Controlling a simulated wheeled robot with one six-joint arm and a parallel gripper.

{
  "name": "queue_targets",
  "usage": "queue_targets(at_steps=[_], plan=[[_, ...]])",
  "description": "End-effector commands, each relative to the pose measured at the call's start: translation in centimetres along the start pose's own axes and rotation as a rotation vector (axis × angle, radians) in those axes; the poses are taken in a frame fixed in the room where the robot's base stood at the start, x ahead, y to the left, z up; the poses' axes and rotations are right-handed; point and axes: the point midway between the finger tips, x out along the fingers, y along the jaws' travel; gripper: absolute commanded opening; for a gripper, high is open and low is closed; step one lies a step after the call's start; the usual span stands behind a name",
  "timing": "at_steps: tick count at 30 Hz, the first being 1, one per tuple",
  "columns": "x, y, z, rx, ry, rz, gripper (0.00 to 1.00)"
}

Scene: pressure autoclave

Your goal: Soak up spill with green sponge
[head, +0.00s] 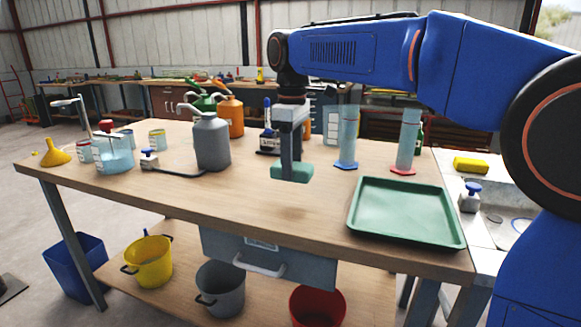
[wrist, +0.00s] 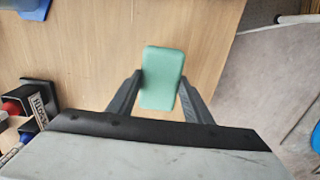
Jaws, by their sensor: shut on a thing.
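The green sponge (head: 292,173) is a small block held between the two fingers of my gripper (head: 291,160). In the wrist view the sponge (wrist: 162,78) lies between the dark fingers of my gripper (wrist: 160,84), jutting forward past their tips. It appears to be a little above the wooden table (head: 250,204), with a faint shadow below it. I cannot make out a clear spill on the bare wood in either view.
A green tray (head: 407,213) lies right of the sponge. A grey can (head: 211,143) stands to the left. Blue and red-based cylinders (head: 348,138) stand behind. A yellow block (head: 471,165) lies on the side bench at right. The table's front middle is clear.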

Motion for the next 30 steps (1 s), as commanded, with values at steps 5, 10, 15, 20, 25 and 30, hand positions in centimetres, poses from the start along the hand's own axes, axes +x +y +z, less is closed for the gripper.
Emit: queue_targets(at_steps=[5, 10, 15, 20, 25, 30], plan=[[-0.9, -0.3, 0.4, 0.002, 0.0, 0.0, 0.13], [-1.8, -0.6, 0.7, 0.004, 0.001, 0.001, 0.13], [-2.1, -0.7, 0.9, 0.005, 0.0, 0.0, 0.13], [-2.1, -0.7, 0.9, 0.005, 0.0, 0.0, 0.13], [-2.0, -0.7, 0.8, 0.005, 0.0, 0.0, 0.13], [-2.0, -0.7, 0.8, 0.005, 0.0, 0.0, 0.13]])
